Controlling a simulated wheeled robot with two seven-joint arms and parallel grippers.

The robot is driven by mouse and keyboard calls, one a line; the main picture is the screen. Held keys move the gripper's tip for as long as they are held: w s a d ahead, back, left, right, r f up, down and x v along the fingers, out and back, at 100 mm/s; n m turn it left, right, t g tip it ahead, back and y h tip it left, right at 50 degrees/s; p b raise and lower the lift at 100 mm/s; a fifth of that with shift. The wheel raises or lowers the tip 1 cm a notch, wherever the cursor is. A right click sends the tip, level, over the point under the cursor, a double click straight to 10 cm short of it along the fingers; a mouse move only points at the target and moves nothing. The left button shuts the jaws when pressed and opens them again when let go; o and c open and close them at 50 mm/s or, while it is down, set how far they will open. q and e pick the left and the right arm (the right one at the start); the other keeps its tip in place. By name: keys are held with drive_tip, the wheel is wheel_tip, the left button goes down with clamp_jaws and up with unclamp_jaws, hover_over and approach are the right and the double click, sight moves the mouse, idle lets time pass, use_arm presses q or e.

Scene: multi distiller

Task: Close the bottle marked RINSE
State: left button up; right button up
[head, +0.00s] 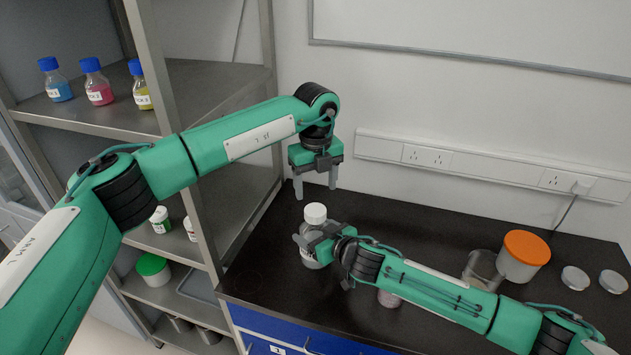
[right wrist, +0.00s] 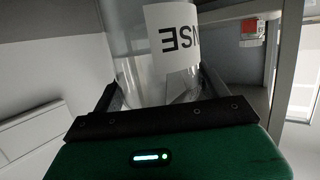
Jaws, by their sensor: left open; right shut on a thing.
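The clear RINSE bottle (head: 309,260) is above the black bench near its left end, roughly upright. A white cap (head: 315,214) sits on its top; I cannot tell whether it is tight. My right gripper (head: 309,238) is shut around the bottle's body below the cap.
An orange-lidded tub (head: 525,247), a clear container (head: 482,268) and two round metallic pieces (head: 575,278) stand at the bench's right. A small jar (head: 388,299) is partly behind my right arm. A metal shelf (head: 205,85) with several bottles is at the left. The bench's back middle is clear.

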sight(316, 210)
use_arm(q)
drive_tip(key=n, duration=0.5)
drive_tip(key=shift+r, duration=0.1)
drive_tip(key=n, duration=0.4)
drive_tip(key=shift+r, duration=0.1)
drive_tip(key=shift+f, duration=4)
